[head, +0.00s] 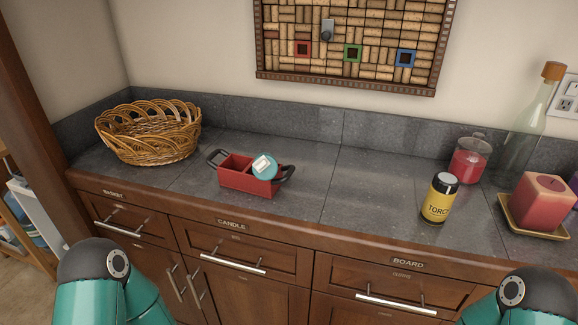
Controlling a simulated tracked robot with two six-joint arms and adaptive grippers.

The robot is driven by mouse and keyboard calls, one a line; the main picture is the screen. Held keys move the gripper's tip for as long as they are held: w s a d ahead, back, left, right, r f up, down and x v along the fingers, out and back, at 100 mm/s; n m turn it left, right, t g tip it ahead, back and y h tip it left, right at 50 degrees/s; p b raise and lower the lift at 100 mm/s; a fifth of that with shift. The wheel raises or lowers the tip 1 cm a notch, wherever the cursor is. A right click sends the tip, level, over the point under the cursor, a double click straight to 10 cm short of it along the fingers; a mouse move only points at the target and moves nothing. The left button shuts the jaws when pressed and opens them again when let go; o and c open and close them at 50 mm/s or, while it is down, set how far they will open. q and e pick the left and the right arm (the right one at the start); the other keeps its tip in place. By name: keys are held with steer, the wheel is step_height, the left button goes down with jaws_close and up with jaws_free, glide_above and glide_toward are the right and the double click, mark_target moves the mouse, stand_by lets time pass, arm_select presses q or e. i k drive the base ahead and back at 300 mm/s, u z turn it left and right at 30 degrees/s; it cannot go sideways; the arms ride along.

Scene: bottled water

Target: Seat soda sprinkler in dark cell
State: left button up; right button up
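A small red two-cell caddy (240,183) with dark looped handles at both ends stands on the grey counter, left of centre. A teal round container with a pale top (264,165) is at the caddy's right cell and looks tilted; I cannot tell how deep it sits. It may be the soda sprinkler, but its label is unreadable. The left cell looks empty; I cannot tell which cell is the dark one. A yellow can with a black lid (439,198), lettered "TORC…", stands upright farther right. Only my arm links show at the bottom corners; both grippers are out of view.
A wicker basket (150,132) stands at the back left. A red candle on a tray (541,203), a jar with red contents (469,157) and a tall corked bottle (527,120) crowd the right. The counter between caddy and yellow can is clear. Drawers line its front.

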mark_target(265, 185)
steer(key=u, duration=2.1)
steer(key=i, duration=0.1)
steer(key=z, duration=3.55)
steer(key=k, duration=1.45)
steer(key=u, duration=0.35)
steer(key=i, duration=1)
steer(key=u, duration=0.1)
